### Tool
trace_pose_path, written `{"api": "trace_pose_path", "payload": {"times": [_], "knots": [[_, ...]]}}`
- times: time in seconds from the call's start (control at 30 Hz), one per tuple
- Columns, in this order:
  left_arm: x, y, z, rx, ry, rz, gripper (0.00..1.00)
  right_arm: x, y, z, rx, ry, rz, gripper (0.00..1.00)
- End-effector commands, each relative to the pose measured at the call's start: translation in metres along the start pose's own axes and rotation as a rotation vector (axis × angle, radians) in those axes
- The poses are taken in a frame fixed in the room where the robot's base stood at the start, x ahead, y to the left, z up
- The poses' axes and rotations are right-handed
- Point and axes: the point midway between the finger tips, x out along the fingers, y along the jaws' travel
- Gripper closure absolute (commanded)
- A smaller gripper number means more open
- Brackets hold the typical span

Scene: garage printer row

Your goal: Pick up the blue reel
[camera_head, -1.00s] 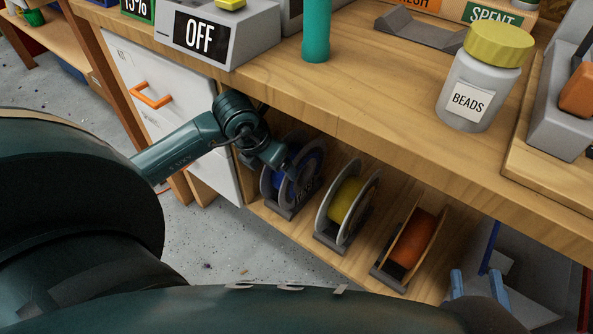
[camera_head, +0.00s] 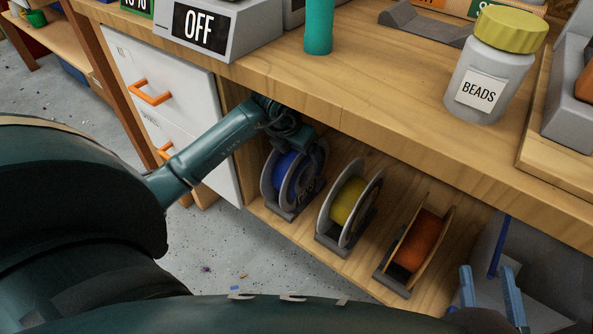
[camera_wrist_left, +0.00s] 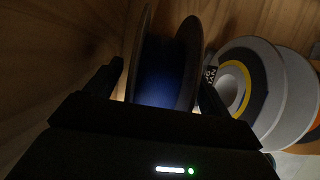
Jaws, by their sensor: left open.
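The blue reel (camera_head: 287,165) stands upright in a dark cradle on the lower shelf under the bench, the leftmost of three reels. My left arm reaches under the bench top, and my left gripper (camera_head: 292,138) is at the reel's upper part, partly hiding it. In the left wrist view, my left gripper (camera_wrist_left: 163,84) is open, with one dark finger on either side of the blue reel (camera_wrist_left: 161,72). Whether the fingers touch it cannot be told.
A yellow reel (camera_head: 347,203) and an orange reel (camera_head: 417,243) stand to the right on the shelf. The bench top edge (camera_head: 340,115) overhangs them. White drawers (camera_head: 170,108) with orange handles are left. A beads jar (camera_head: 488,80) stands on the bench.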

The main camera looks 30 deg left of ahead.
Motion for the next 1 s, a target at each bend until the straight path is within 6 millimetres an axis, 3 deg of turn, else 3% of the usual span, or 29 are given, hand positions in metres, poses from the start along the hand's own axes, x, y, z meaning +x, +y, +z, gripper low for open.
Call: {"api": "trace_pose_path", "payload": {"times": [0.17, 1.0], "knots": [[-0.0005, -0.0001, 0.0001, 0.000, 0.000, 0.000, 0.24, 0.0000, -0.0004, -0.0009, 0.001, 0.000, -0.001, 0.64], [-0.0006, 0.0001, -0.0002, 0.000, 0.000, 0.000, 0.93, -0.0018, -0.0024, 0.0056, 0.004, -0.015, -0.002, 0.64]]}}
